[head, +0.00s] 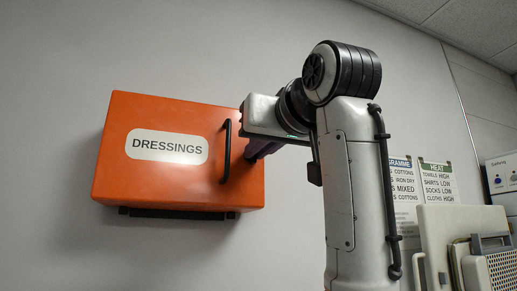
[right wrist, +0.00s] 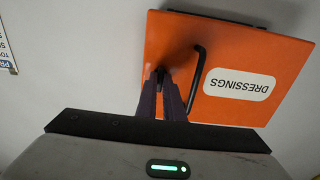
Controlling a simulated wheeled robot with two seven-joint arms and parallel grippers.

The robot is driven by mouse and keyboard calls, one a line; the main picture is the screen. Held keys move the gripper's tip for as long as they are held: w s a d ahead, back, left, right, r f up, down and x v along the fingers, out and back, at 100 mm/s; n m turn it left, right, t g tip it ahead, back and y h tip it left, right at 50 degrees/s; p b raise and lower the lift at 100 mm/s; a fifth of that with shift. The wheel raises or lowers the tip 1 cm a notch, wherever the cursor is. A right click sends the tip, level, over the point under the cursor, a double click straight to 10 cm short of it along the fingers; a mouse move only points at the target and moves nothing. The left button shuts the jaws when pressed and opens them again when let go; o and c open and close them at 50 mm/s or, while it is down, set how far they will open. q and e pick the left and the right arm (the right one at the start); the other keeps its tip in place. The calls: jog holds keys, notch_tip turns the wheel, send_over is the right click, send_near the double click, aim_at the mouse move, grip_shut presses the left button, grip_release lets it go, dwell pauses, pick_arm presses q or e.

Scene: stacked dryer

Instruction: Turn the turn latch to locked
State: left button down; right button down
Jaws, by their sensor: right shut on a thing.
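An orange box labelled DRESSINGS (head: 180,181) is fixed on the wall, with a black bar handle (head: 226,150) on its front; the box also shows upside down in the right wrist view (right wrist: 225,60). My right gripper (head: 254,155) reaches the box front just right of the handle. In the right wrist view its dark fingers (right wrist: 164,84) are closed together around a small dark piece (right wrist: 159,71), which appears to be the turn latch. The fingers hide most of it, so I cannot tell its angle. My left gripper is not in view.
The black handle stands out close beside my right fingers. Printed signs (head: 437,183) hang on the wall at the right, above a pale panel (head: 440,235) and a grey-handled item. The wall left of the box is clear.

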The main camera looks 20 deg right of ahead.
jog(key=c, duration=1.9)
grip_release()
jog(key=shift+o, duration=0.2)
jog(key=shift+s, duration=0.15)
jog(key=s+b, duration=0.3)
jog(key=s, duration=0.7)
jog(key=shift+d, duration=0.15)
